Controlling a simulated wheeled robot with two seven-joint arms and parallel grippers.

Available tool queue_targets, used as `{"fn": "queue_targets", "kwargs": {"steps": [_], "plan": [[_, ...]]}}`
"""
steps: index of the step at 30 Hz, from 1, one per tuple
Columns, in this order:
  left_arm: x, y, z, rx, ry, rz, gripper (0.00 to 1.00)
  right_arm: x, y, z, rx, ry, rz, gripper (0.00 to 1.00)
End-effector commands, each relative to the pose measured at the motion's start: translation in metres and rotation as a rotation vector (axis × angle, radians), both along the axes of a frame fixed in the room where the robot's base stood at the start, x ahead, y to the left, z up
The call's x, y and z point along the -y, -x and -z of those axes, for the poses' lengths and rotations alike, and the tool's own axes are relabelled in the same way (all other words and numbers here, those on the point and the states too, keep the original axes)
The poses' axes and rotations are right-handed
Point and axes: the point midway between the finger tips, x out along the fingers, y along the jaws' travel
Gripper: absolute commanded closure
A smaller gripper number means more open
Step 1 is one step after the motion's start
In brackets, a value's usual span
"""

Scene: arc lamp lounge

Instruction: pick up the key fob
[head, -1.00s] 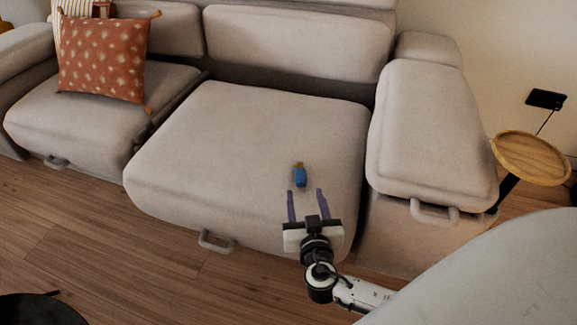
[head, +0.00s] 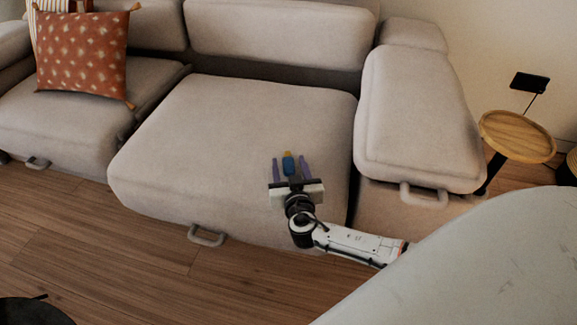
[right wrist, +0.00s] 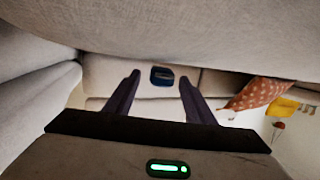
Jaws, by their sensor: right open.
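In the right wrist view the key fob (right wrist: 162,76) shows dark blue in the gap between the fingertips (right wrist: 159,77), apart from both fingers. I cannot tell how far the fingers are above the cushion. My left gripper is not in view.
The sofa armrest (head: 415,125) rises right of the cushion, and a round wooden side table (head: 516,136) stands beyond it. A rust patterned pillow (head: 82,55) leans on the left seat. A pale rounded surface (head: 480,270) fills the lower right. The cushion around the fob is clear.

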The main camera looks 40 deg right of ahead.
Motion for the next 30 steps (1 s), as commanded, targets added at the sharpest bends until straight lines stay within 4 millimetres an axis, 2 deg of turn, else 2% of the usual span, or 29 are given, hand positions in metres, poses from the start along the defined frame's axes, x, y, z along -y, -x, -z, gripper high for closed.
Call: {"fn": "queue_targets", "kwargs": {"steps": [1, 9, 16, 19, 30], "plan": [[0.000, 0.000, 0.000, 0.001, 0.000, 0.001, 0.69, 0.000, 0.000, 0.000, 0.000, 0.000, 0.000, 0.50], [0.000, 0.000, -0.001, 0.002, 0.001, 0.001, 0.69, 0.000, 0.000, 0.000, 0.000, 0.000, 0.000, 0.96], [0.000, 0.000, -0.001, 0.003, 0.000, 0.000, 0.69, 0.000, 0.000, -0.001, 0.000, 0.000, 0.000, 0.96], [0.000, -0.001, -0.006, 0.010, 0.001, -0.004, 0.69, -0.001, 0.001, -0.009, 0.001, -0.002, 0.000, 0.96], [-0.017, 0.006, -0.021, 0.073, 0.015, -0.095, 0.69, 0.000, 0.000, -0.081, 0.003, -0.002, 0.001, 0.96]]}}
